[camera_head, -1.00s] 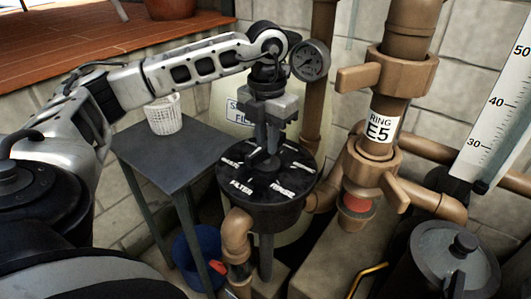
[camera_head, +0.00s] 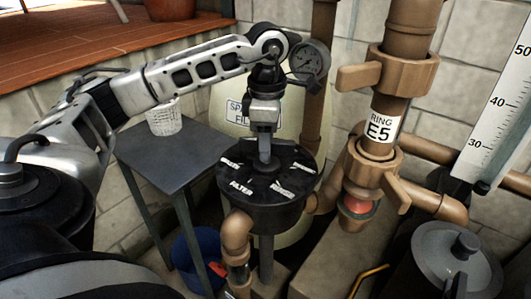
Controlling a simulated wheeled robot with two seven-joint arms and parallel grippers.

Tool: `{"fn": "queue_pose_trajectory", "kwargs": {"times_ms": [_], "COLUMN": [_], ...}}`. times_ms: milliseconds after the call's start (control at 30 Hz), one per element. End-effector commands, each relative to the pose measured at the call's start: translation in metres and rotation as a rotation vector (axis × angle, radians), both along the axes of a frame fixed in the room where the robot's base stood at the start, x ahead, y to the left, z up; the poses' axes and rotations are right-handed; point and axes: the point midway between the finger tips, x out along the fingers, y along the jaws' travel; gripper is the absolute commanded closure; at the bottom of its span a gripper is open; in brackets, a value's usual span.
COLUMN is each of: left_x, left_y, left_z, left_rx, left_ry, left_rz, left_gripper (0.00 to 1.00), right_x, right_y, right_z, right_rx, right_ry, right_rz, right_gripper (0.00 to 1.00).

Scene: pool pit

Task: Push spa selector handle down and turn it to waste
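The spa selector valve (camera_head: 290,208) is a round black multiport head with white position labels on top. One label reads FILTER (camera_head: 241,187); the others are too blurred to read surely. The head sits in front of a cream tank (camera_head: 228,122) with a partly covered label. My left gripper (camera_head: 264,160) points straight down over the middle of the head, its fingertips at the hub. I see its fingers nearly edge-on, one behind the other, so their gap is hidden. The dark handle is hard to make out beneath them. My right gripper is out of view.
A pressure gauge (camera_head: 308,62) is close to my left wrist.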

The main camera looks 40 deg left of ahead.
Motion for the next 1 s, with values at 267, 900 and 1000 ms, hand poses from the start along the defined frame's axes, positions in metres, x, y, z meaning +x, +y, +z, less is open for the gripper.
{"fn": "queue_pose_trajectory", "kwargs": {"times_ms": [267,900,1000], "left_x": [0.001,0.001,0.001], "left_y": [0.000,0.000,0.000], "left_z": [0.001,0.057,0.070], "left_rx": [-0.001,-0.002,-0.001], "left_ry": [-0.004,-0.006,-0.006], "left_rz": [0.002,0.003,0.003], "left_gripper": [0.56,0.56,0.56], "right_x": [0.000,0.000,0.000], "right_y": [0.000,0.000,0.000], "right_z": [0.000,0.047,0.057], "right_rx": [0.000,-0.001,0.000], "right_ry": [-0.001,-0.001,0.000], "right_rz": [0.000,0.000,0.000], "right_gripper": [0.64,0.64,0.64]}}
